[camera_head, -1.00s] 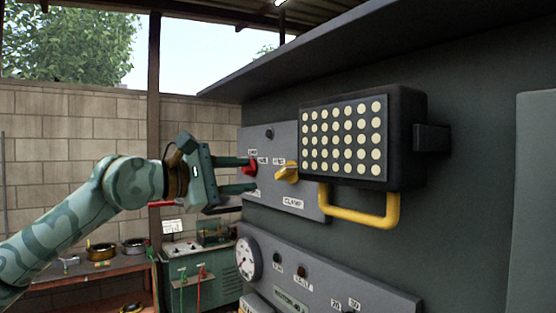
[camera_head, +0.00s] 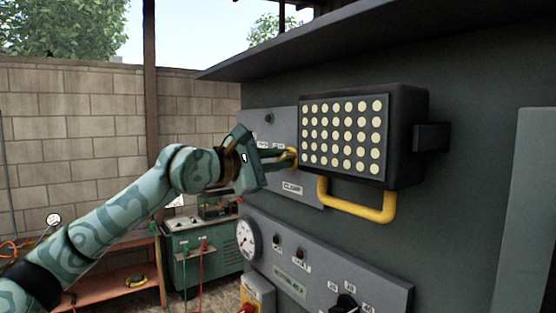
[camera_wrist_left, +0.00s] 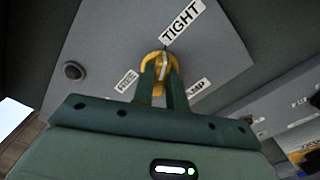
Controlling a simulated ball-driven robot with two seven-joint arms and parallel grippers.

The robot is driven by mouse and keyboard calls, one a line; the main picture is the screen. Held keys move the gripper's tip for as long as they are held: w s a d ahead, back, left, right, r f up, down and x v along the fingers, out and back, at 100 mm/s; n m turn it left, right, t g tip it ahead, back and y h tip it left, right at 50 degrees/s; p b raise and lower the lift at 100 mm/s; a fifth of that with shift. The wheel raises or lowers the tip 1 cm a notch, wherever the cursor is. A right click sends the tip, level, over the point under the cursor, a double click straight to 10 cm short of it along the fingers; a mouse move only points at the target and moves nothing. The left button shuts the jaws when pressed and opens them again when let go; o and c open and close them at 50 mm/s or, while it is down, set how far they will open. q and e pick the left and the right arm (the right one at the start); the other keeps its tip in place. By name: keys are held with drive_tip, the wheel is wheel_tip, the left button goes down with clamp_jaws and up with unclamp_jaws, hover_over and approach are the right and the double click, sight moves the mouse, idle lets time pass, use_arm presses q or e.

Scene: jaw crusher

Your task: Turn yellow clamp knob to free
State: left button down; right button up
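The yellow clamp knob (camera_head: 292,155) is on the grey panel (camera_head: 285,118), left of the lamp box, partly hidden by my fingers. In the left wrist view the knob (camera_wrist_left: 157,57) shows its pale pointer directed up towards the TIGHT label (camera_wrist_left: 182,22). The FREE label (camera_wrist_left: 127,82) is to its lower left, and the CLAMP label (camera_wrist_left: 193,92) is below right. My left gripper (camera_head: 286,157) reaches the knob from the left. In the wrist view its fingers (camera_wrist_left: 162,70) are close together, one on each side of the knob's grip, and appear closed on it.
A black box with pale round dots (camera_head: 345,135) juts out just right of the knob, with a yellow handle (camera_head: 357,205) below. A lower panel carries a gauge (camera_head: 247,239) and a black knob (camera_head: 346,303). A green cabinet (camera_head: 200,255) stands behind at left.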

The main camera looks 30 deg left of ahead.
use_arm(q)
drive_tip(key=shift+f, duration=0.1)
drive_tip(key=shift+n+b, duration=1.55)
drive_tip(key=shift+n, duration=0.35)
drive_tip(key=n+b, duration=0.1)
drive_tip(key=n, duration=0.2)
drive_tip(key=shift+n, duration=0.3)
drive_tip(key=n+b, duration=0.1)
drive_tip(key=n, duration=0.2)
drive_tip(key=shift+n, duration=0.3)
drive_tip(key=n+b, duration=0.2)
drive_tip(key=n, duration=0.4)
drive_tip(key=shift+a, duration=0.1)
drive_tip(key=n+b, duration=0.1)
drive_tip(key=n, duration=0.5)
drive_tip(key=shift+n, duration=0.4)
drive_tip(key=shift+a, duration=0.1)
